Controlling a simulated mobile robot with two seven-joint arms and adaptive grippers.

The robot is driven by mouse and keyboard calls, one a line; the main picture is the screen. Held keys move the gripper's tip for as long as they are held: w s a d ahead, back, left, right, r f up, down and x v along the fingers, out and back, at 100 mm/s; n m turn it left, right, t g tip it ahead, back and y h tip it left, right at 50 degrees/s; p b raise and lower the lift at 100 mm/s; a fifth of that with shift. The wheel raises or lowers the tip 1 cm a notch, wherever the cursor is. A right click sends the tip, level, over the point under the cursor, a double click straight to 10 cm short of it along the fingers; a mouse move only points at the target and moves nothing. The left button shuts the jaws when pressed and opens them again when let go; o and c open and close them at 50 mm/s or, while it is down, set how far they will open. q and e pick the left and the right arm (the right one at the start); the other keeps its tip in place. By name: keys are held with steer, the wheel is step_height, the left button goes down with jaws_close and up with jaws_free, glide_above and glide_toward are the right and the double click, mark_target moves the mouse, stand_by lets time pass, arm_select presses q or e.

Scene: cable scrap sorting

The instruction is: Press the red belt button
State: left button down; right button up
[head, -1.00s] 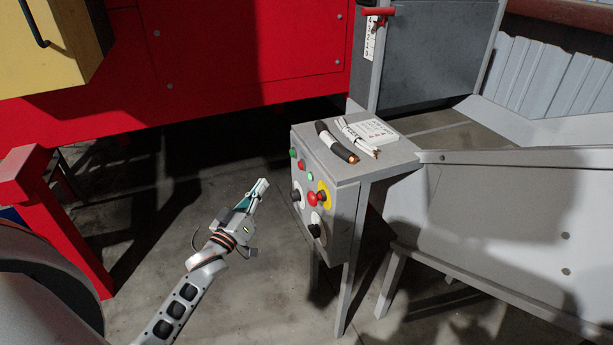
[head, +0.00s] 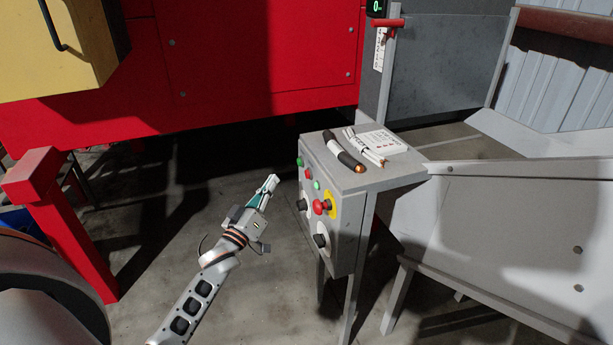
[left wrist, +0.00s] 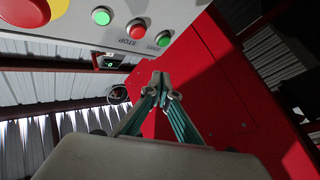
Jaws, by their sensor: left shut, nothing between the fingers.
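A grey control box (head: 340,225) carries the buttons on its front panel. A small red button (head: 308,173) sits between two green buttons; in the left wrist view the small red button (left wrist: 137,28) has a STOP label beside it. A larger red mushroom button (head: 320,206) on a yellow plate sits lower; it also shows in the left wrist view (left wrist: 25,9). My left gripper (head: 273,182) is shut and empty, left of the panel and apart from it. Its closed fingertips (left wrist: 160,78) lie below the button row in the wrist view. My right gripper is not in view.
Black knobs (head: 320,240) on white plates sit low on the panel. A dark cable piece (head: 344,153), a white cable piece (head: 365,149) and a label card lie on the box top. A grey chute (head: 510,210) stands at right, a red machine (head: 230,60) behind.

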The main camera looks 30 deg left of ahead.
mark_target(308, 174)
arm_select(q)
steer(key=w+d+b, duration=0.1)
steer(key=w+d, duration=0.3)
steer(key=w, duration=0.1)
steer(key=shift+d, duration=0.15)
stand_by(1.4)
steer(key=shift+w+d, duration=0.1)
steer(key=shift+w+d, duration=0.2)
steer(key=shift+w, duration=0.05)
